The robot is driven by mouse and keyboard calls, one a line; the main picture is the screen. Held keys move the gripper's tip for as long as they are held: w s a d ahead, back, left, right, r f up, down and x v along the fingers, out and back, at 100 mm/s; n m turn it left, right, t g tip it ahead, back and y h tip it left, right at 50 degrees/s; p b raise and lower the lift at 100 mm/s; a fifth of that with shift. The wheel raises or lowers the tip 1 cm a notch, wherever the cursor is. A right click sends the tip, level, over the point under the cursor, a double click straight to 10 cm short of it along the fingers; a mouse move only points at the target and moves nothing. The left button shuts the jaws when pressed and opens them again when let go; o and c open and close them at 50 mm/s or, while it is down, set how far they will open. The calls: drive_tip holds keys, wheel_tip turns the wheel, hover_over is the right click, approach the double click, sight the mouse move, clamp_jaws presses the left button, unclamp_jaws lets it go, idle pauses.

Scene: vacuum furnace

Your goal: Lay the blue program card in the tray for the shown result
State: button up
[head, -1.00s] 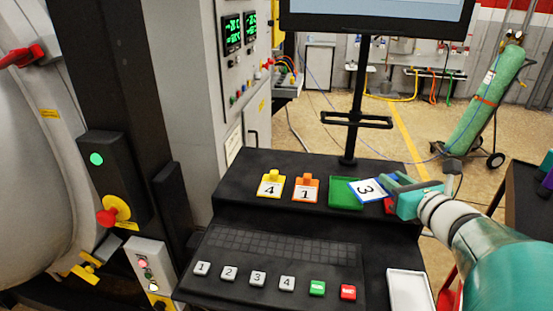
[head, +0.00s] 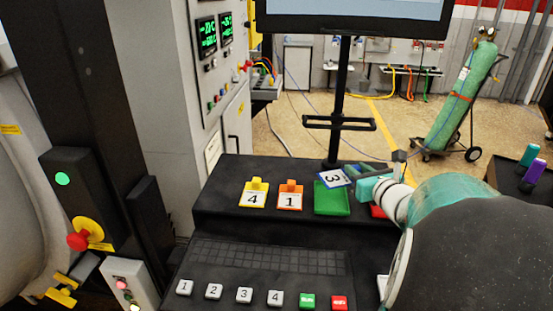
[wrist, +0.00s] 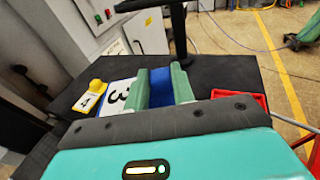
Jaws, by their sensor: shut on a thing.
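The blue program card (head: 334,178) has a white face marked 3 and shows over the back edge of the green tray (head: 332,205). My gripper (head: 354,175) is shut on its blue grip, which shows between the fingers in the wrist view (wrist: 162,88). The card is tilted; I cannot tell its exact height above the tray. A red tray (head: 378,211) lies to the right, partly behind my arm. The yellow card marked 4 (head: 253,198) and the orange card marked 1 (head: 290,200) stand left of the green tray. The screen (head: 350,12) is cut off and its result is not visible.
A black stand post (head: 338,110) with a crossbar rises behind the green tray. A lower sloped panel in front carries white keys (head: 244,295) plus a green and a red key (head: 340,302). The shelf left of the yellow card is clear.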

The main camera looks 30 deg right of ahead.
hover_over(344, 199)
drive_tip(key=f, duration=0.4)
drive_tip(key=shift+s+a, duration=0.1)
drive_tip(key=shift+s, duration=0.25)
drive_tip(key=f, duration=0.3)
drive_tip(key=shift+w+f, duration=0.15)
drive_tip(key=shift+w, duration=0.15)
drive_tip(key=shift+f, duration=0.25)
drive_tip(key=shift+f, duration=0.45)
drive_tip(key=o, duration=1)
drive_tip(key=shift+c, duration=0.2)
